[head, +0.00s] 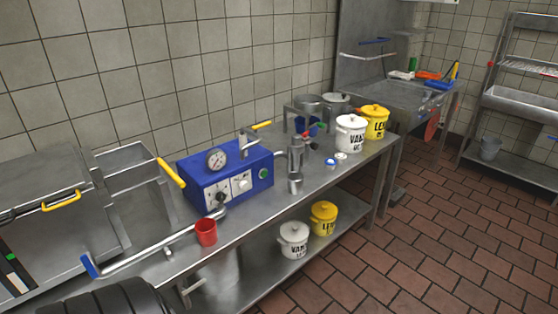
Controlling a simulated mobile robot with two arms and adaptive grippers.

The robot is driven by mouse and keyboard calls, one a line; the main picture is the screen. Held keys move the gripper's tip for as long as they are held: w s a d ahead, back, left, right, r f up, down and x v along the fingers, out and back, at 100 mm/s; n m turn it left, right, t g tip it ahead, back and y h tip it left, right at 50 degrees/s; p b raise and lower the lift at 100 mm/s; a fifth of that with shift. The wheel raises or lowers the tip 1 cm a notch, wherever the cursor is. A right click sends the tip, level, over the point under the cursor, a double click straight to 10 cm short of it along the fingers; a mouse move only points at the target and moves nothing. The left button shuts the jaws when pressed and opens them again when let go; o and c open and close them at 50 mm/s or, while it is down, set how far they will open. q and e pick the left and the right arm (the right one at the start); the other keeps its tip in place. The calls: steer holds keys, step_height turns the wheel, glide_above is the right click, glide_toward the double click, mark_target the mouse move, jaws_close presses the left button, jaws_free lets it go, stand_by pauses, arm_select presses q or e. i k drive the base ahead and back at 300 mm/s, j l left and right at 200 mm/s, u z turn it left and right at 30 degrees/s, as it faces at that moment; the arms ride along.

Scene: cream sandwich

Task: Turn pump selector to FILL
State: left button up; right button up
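The blue pump box (203,178) stands on the steel counter, with a round gauge (216,159) on its upper left. Its front has two pale plates side by side. The left plate carries a dark knob (220,197) and the right plate carries a pale knob (242,184). The lettering and the pointer directions are too small to read, so I cannot tell which position the selector is in. A green button (264,173) is on the right of the front. Neither of my grippers shows in the head view.
A long metal lever with a blue end (90,266) crosses in front of the pump box. A red cup (206,231) stands near the front edge. Metal cylinders (296,165) stand right of the box. White (350,135) and yellow (375,122) lidded pots stand at the counter's far end.

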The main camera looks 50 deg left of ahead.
mark_target(244, 185)
steer(key=i+u, duration=0.4)
steer(key=i+l+u, duration=0.15)
steer(key=i+u, duration=0.25)
steer(key=i+l+u, duration=0.25)
steer(key=u, duration=0.15)
steer(key=i+l+u, duration=0.4)
steer(key=i, duration=0.05)
